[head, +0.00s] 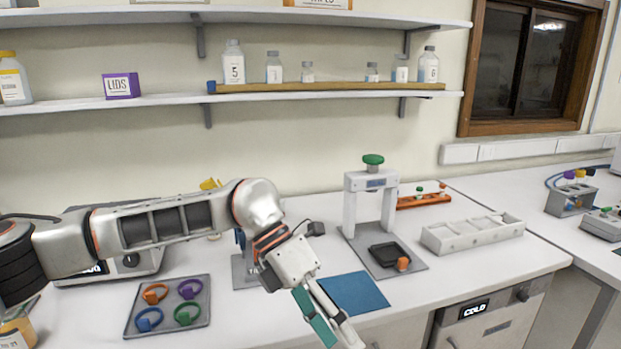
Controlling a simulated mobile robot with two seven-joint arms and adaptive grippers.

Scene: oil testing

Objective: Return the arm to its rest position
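My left arm comes in from the left and reaches across the bench. Its gripper (332,338) points down and to the right at the front of the bench, just left of and partly in front of a blue mat (354,291). One finger is green and the other is pale. The fingers look slightly apart, with nothing seen between them, but their tips are near the lower edge of the picture. My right gripper is not in view.
A grey tray (130,331) with several coloured rings lies at the left. A white press (356,205) with a green knob stands behind a black dish (385,254). A white rack (445,240) stands to the right. Shelves with bottles (234,66) hang above.

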